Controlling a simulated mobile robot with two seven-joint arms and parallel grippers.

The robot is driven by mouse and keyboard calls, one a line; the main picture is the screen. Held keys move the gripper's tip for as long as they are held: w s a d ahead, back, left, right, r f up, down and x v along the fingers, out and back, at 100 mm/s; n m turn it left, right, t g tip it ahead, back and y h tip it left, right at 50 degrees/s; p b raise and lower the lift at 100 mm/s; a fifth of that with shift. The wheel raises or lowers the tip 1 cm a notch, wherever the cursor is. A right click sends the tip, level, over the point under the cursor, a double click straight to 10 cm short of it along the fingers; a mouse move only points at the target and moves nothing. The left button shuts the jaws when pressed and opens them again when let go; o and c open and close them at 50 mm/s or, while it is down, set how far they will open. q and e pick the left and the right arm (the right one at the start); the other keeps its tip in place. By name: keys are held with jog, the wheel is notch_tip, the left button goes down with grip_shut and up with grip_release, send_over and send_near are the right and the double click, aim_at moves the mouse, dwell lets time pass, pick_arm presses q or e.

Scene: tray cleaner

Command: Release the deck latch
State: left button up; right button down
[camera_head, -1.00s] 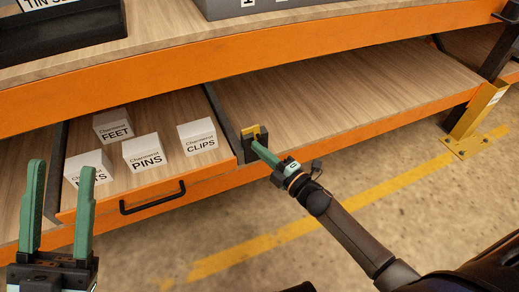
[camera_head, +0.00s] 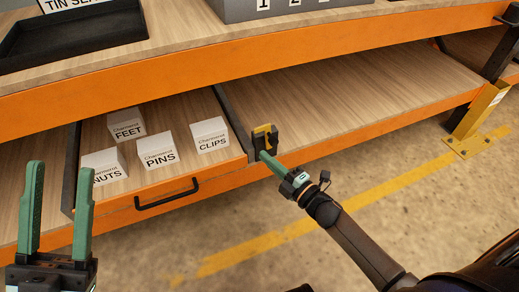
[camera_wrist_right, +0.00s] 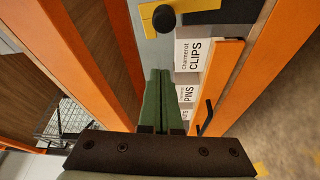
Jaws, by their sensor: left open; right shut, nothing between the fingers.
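The deck latch, a yellow lever (camera_head: 265,130) in a black bracket (camera_head: 256,148), sits at the right front corner of the drawer, on the lower deck's front edge. In the right wrist view, a yellow piece (camera_wrist_right: 148,12) and a round black knob (camera_wrist_right: 164,19) show beyond the fingertips. My right gripper (camera_head: 264,157) is shut and empty, its green tips just below the yellow lever. I cannot tell whether they touch it. My left gripper (camera_head: 60,170) is open and empty at the lower left, in front of the drawer and away from the latch.
An orange shelf edge (camera_head: 330,55) runs above. The deck right of the latch is bare (camera_head: 370,95).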

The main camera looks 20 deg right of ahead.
jog(key=p+v, duration=0.1)
jog(key=v, duration=0.5)
jog(key=shift+r, duration=0.1)
dwell(0.3)
